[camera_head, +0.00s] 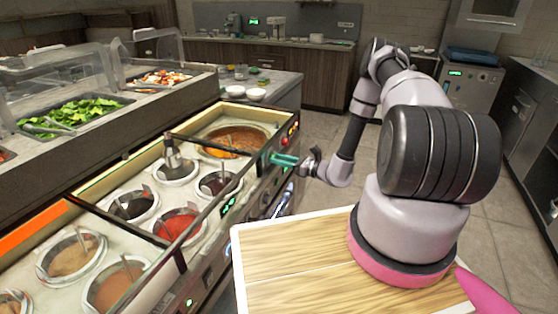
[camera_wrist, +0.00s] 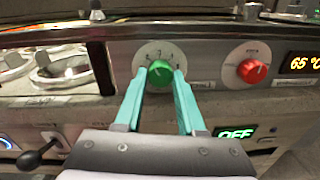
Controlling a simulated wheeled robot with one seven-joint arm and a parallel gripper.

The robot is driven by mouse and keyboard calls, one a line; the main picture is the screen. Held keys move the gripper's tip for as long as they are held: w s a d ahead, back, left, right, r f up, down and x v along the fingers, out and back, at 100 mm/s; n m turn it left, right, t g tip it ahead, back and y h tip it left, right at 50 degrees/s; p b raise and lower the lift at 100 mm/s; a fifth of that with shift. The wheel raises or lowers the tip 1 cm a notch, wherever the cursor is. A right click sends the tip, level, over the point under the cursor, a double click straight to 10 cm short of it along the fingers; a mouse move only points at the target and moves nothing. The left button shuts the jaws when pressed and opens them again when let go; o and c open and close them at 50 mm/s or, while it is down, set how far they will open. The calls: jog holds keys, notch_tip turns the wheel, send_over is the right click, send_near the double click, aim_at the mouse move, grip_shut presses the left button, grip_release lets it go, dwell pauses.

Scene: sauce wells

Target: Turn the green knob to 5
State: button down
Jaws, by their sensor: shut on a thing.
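The green knob (camera_wrist: 160,72) sits on a round white dial with marks on the counter's front panel in the wrist view. The numbers are too small to read surely, so I cannot tell its setting. My gripper (camera_wrist: 162,80) has its two teal fingers on either side of the knob, shut on it. In the head view my gripper (camera_head: 284,160) reaches from the right to the front panel of the sauce counter, and its fingers hide the green knob there.
A red knob (camera_wrist: 253,71) is to the right, beside a lit "65 °C" display (camera_wrist: 302,65). A green "OFF" display (camera_wrist: 235,132) is below. A black-tipped lever (camera_wrist: 38,154) stands at lower left. Sauce wells (camera_head: 180,226) lie behind the panel. Floor (camera_head: 315,133) is clear behind my arm.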

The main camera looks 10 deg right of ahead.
jog(key=m+g, duration=0.1)
jog(key=m, duration=1.9)
jog(key=shift+m, duration=0.6)
jog(key=c, duration=0.5)
grip_release()
jog(key=shift+r, duration=0.1)
jog(key=v, duration=1.1)
jog(key=shift+w, duration=0.1)
